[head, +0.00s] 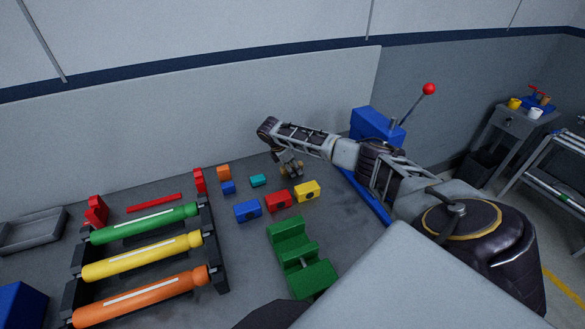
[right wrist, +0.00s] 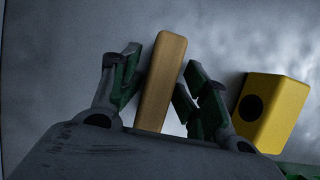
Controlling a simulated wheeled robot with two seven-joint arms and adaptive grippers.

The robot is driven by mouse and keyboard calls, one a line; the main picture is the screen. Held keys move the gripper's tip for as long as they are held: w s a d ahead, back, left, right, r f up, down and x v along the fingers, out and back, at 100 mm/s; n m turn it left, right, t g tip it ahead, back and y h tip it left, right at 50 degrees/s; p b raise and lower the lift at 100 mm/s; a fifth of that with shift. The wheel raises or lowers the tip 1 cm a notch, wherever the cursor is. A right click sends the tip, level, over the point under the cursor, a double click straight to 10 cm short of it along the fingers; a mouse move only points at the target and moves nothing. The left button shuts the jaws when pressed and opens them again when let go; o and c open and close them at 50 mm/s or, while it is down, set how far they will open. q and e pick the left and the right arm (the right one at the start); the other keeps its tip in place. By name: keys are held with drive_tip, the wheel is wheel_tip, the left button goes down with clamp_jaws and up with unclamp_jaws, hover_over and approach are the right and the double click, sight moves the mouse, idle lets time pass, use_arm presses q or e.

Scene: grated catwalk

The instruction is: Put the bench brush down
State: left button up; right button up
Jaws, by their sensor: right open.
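The bench brush shows in the right wrist view as a plain wooden bar (right wrist: 163,78), lying between the two fingers over the grey surface. Its bristles are not visible. My right gripper (head: 291,169) is low over the back of the workbench in the head view, just behind the yellow block. In the wrist view its fingers (right wrist: 160,88) stand open on either side of the bar, with narrow gaps. In the head view the brush is mostly hidden by the gripper. My left gripper is not in view.
A yellow block with a dark hole (head: 307,191) stands close to my right gripper. Red (head: 278,201), blue (head: 248,211) and teal (head: 258,180) blocks lie left of it. A green stepped block (head: 301,262) is nearer. A rack of coloured rollers (head: 145,270) fills the left.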

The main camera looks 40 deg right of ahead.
drive_tip(key=shift+a, duration=0.1)
idle(0.3)
drive_tip(key=shift+r+b, duration=0.3)
drive_tip(key=shift+b, duration=0.55)
drive_tip(key=v, duration=1.4)
drive_tip(key=shift+b, duration=0.4)
drive_tip(key=shift+a, duration=0.15)
drive_tip(key=shift+s+f, duration=0.1)
drive_tip(key=shift+f, duration=0.05)
